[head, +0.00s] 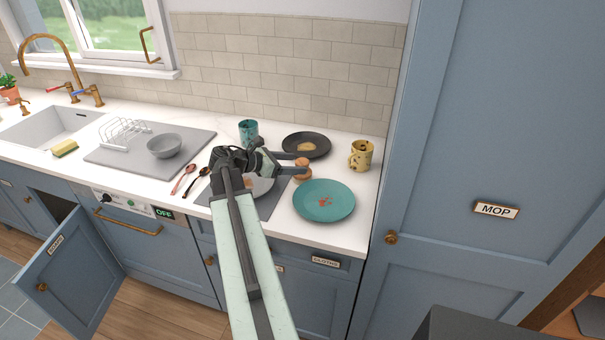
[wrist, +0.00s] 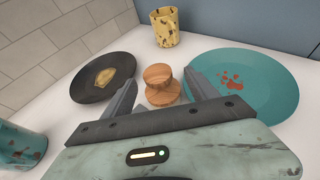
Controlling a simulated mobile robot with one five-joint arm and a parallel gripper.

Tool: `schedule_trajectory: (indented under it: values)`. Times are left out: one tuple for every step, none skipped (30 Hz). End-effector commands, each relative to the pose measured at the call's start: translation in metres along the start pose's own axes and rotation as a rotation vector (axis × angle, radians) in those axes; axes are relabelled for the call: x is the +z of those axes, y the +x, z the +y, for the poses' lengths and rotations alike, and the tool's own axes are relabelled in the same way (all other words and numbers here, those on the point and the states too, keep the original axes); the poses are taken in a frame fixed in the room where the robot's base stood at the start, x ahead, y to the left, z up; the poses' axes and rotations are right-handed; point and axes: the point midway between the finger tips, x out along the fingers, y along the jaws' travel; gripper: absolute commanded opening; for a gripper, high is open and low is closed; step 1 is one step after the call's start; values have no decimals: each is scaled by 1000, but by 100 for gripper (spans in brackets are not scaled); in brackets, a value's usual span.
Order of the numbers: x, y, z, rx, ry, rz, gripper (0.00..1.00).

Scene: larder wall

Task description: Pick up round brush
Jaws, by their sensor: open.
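The round brush is a small wooden knob-shaped thing (wrist: 161,86) with a narrow waist, standing upright on the white counter. In the head view it shows as a wooden shape (head: 302,169) at the tips of my gripper. My gripper (wrist: 161,90) is open, with one finger on each side of the brush's lower part. The fingers look apart from it, though I cannot tell whether either one touches. The underside of the brush is hidden.
A teal plate (head: 325,200) with red stains lies close right of the brush. A dark plate (head: 306,144) lies behind it. A yellow spotted mug (head: 361,155) and a teal mug (head: 248,132) stand nearby. A tall blue cupboard (head: 490,120) bounds the right side.

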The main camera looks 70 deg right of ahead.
Motion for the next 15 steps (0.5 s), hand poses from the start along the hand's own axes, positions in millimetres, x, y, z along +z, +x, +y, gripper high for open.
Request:
schedule_trajectory:
  values:
    - [-2,9,0,-2,1,0,68]
    - [-2,13,0,-2,1,0,68]
    - [-2,17,0,-1,1,0,68]
    - [-2,18,0,-1,1,0,68]
    - [-1,18,0,0,0,0,68]
    - [0,18,0,0,0,1,68]
    - [0,20,0,0,1,1,68]
    - [0,22,1,-1,1,1,68]
    - [0,26,1,-1,2,1,68]
    - [0,30,2,-1,2,1,68]
    - [0,35,2,-1,2,1,68]
    - [1,42,3,-2,3,1,68]
    - [1,48,4,-3,3,1,68]
    - [2,54,4,-3,3,1,68]
    - [0,61,4,-2,2,1,68]
